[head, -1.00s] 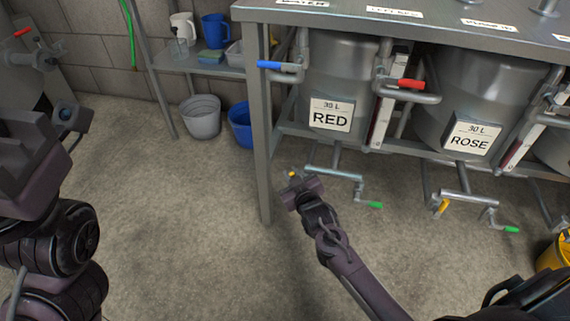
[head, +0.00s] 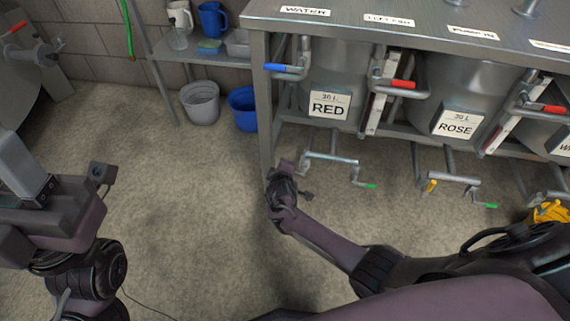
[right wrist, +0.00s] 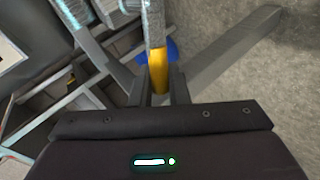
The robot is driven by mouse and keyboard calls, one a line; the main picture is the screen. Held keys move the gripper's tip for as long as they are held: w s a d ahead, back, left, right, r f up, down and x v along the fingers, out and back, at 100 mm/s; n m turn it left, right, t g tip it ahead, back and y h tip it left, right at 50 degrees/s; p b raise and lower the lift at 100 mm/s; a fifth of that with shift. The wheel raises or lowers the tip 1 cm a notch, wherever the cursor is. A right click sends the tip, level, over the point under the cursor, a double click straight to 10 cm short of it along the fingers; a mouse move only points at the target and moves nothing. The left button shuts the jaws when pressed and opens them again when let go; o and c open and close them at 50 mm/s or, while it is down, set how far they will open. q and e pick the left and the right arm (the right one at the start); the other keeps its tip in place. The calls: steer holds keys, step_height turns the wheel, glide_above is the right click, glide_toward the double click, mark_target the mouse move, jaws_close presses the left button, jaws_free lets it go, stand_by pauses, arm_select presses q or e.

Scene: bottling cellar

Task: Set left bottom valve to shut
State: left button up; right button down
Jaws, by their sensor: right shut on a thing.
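Below the tank labelled RED (head: 328,105), a metal bottom pipe (head: 332,157) runs across, with a green-tipped lever (head: 368,185) at its right end. At its left end is a valve lever with a yellow grip (right wrist: 158,68), seen in the right wrist view between my fingers. My right gripper (head: 288,168) is shut on this yellow grip; its body hides the lever in the head view. My left gripper (head: 22,165) is at the left edge, away from the valves; its finger gap does not show.
The ROSE tank (head: 458,122) has a similar pipe with a yellow lever (head: 432,186) and a green one (head: 490,205). A steel table leg (head: 262,110) stands close to my right gripper. A grey bucket (head: 200,104) and blue bucket (head: 243,108) stand behind. Floor at left is clear.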

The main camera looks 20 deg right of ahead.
steer(key=shift+w+a+f+n+g+h+b, duration=0.15)
steer(key=shift+f+n+g+h+b, duration=0.25)
steer(key=shift+f+n, duration=0.25)
steer(key=shift+f+n+g+h, duration=0.25)
steer(key=shift+f+g+h, duration=0.05)
steer(key=shift+f, duration=0.05)
steer(key=c, duration=1.5)
jaws_free()
steer(key=shift+f, duration=0.1)
steer(key=shift+o, duration=0.2)
